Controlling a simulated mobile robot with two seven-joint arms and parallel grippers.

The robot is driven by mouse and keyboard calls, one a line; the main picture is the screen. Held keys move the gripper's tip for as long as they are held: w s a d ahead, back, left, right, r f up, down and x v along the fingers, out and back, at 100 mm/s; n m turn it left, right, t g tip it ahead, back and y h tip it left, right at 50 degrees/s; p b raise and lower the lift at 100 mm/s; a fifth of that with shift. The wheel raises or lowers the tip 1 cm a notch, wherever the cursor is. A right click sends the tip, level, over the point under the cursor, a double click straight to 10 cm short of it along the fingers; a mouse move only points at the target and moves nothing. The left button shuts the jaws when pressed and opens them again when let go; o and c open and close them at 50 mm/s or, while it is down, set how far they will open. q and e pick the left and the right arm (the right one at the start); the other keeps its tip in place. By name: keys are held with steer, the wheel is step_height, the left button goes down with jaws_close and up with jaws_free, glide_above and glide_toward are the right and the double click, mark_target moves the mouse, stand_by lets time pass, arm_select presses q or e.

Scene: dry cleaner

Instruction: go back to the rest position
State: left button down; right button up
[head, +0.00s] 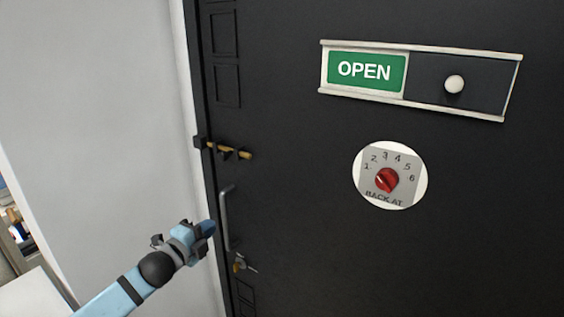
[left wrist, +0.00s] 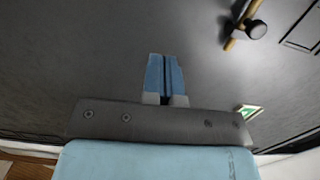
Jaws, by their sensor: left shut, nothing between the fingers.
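My left gripper (head: 209,228) is in front of the dark door (head: 300,240), close to the upright door handle (head: 226,218) and a little left of it. I cannot tell whether it touches the handle. In the left wrist view its blue fingers (left wrist: 165,75) are together with nothing between them. My right gripper is not in view.
On the door are a sliding sign reading OPEN (head: 366,72), a round "BACK AT" plate with a red dial (head: 387,180), a brass bolt (head: 230,152) and a key in the lock (head: 244,266). A white wall (head: 100,120) stands left of the door.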

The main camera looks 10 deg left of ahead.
arm_select(q)
steer(key=s+d+f+n+g+y, duration=0.1)
steer(key=s+d+f+n+g, duration=0.1)
steer(key=s+f+n, duration=0.4)
steer(key=s+d+f+n+g+y+p, duration=0.1)
steer(key=s+f+n, duration=0.5)
steer(key=s, duration=1.1)
steer(key=s+d+f+n+g+y+p, duration=0.1)
steer(key=s+d+f+n+g, duration=0.2)
steer(key=s+f, duration=0.8)
steer(key=d+f+n, duration=0.2)
steer(key=n, duration=0.1)
steer(key=shift+s+d+n, duration=0.2)
steer(key=shift+s+n, duration=0.05)
steer(key=shift+n, duration=0.15)
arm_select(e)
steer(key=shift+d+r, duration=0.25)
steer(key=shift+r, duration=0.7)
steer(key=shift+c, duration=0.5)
